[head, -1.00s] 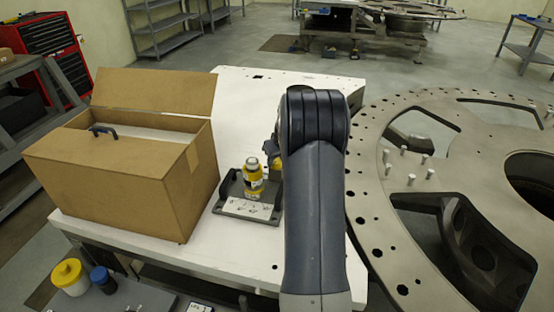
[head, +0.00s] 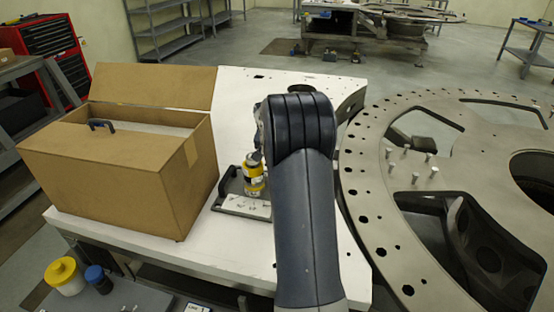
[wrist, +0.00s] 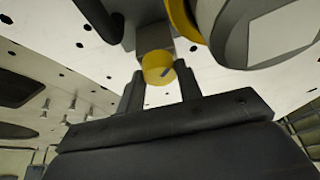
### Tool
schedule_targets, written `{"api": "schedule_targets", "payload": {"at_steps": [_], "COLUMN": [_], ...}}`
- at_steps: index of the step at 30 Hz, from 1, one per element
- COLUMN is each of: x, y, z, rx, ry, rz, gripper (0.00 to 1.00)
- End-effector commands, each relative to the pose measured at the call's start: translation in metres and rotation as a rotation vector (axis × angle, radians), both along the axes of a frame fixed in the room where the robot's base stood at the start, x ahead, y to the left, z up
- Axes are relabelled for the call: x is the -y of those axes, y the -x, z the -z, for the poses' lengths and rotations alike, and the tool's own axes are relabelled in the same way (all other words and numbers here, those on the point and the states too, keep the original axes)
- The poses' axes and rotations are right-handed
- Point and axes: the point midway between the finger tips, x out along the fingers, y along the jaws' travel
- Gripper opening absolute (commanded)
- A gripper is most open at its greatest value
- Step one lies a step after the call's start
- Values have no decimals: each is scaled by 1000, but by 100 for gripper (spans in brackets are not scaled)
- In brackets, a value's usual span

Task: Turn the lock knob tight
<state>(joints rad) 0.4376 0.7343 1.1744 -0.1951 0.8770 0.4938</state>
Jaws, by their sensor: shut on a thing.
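A yellow-and-grey rounded body (wrist: 262,35) with a pale face fills the wrist view's upper right. In the head view the yellow tool (head: 253,180) stands upright on a dark base (head: 229,190) with a white label. My arm hides the gripper and knob there.
An open cardboard box (head: 110,185) stands left of the base on the white table (head: 235,110). A large holed metal ring plate (head: 375,215) with several upright pins lies to the right. Yellow-lidded (head: 63,272) and blue-lidded (head: 97,275) containers stand at the lower left.

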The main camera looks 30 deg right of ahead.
Motion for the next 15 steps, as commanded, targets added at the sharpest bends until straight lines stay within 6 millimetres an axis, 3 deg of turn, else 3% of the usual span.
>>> {"api": "schedule_targets", "payload": {"at_steps": [15], "x": [-1], "y": [-4], "z": [1], "rx": [2], "ry": [1], "rz": [480], "gripper": [11]}}
